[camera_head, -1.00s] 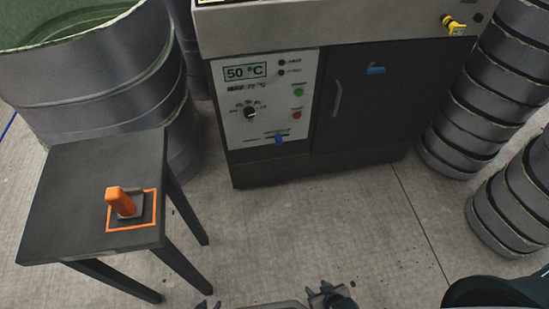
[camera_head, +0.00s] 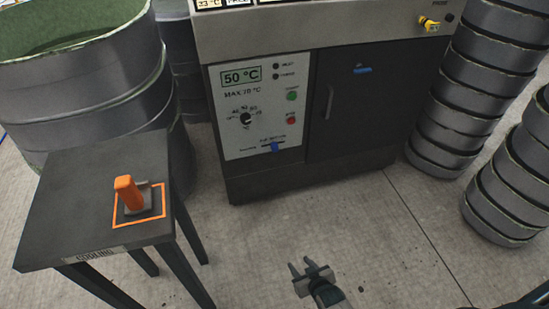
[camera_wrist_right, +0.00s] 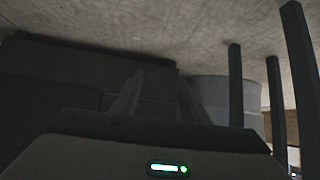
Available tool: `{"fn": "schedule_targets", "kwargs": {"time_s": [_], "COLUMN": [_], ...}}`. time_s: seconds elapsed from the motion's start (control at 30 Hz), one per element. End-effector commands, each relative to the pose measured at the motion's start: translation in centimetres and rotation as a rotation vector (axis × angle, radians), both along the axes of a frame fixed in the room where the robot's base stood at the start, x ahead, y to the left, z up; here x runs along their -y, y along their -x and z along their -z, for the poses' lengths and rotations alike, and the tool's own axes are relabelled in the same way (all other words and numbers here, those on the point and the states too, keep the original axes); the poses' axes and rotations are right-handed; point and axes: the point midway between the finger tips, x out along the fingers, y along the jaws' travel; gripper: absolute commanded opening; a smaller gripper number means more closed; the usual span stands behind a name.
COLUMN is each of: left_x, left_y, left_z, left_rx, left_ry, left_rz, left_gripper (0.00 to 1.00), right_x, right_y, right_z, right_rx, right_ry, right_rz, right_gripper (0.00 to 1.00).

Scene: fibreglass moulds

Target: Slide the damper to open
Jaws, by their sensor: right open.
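The damper slider is a small blue knob (camera_head: 274,146) on a short horizontal track at the bottom of the white control panel (camera_head: 237,97). It sits near the middle of the track; the small lettering beside it is too blurred to read. My right gripper (camera_head: 301,266) is low, in front of the cabinet and well short of the knob, its two fingers apart and empty. In the right wrist view its fingers (camera_wrist_right: 157,88) show open before a dark surface. The knob cannot be made out there. My left gripper is out of view.
A dark table (camera_head: 60,215) with an orange-handled tool (camera_head: 130,195) stands at left. Behind it are large grey drums (camera_head: 90,90). Grey ringed stacks (camera_head: 465,100) stand at right. The cabinet door (camera_head: 355,115) is shut. Floor before the cabinet is clear.

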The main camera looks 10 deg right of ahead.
Motion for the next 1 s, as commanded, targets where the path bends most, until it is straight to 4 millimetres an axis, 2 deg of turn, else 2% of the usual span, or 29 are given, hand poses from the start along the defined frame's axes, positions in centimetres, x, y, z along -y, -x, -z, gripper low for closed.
{"fn": "schedule_targets", "kwargs": {"time_s": [0.03,0.17,0.27,0.4,0.5,0.6,0.7,0.8,1.0], "left_x": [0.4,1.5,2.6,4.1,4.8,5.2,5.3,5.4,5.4], "left_y": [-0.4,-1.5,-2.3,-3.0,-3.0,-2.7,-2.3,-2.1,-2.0], "left_z": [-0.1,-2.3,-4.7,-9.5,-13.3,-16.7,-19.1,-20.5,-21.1], "left_rx": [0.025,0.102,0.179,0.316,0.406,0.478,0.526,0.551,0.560], "left_ry": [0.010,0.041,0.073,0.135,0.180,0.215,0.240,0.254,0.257], "left_rz": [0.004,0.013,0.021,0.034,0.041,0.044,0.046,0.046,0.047], "left_gripper": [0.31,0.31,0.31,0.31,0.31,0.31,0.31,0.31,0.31], "right_x": [0.1,0.5,0.9,1.6,2.2,2.7,3.1,3.2,3.3], "right_y": [-1.7,-6.2,-10.5,-17.4,-21.4,-24.3,-26.0,-26.8,-27.0], "right_z": [0.2,-0.9,-2.2,-5.4,-8.2,-10.8,-12.8,-13.9,-14.5], "right_rx": [0.033,0.128,0.223,0.398,0.514,0.606,0.667,0.699,0.709], "right_ry": [-0.003,-0.014,-0.025,-0.046,-0.058,-0.069,-0.076,-0.079,-0.081], "right_rz": [0.005,0.018,0.031,0.054,0.069,0.080,0.090,0.094,0.095], "right_gripper": [0.41,0.41,0.41,0.41,0.41,0.41,0.41,0.41,0.41]}}
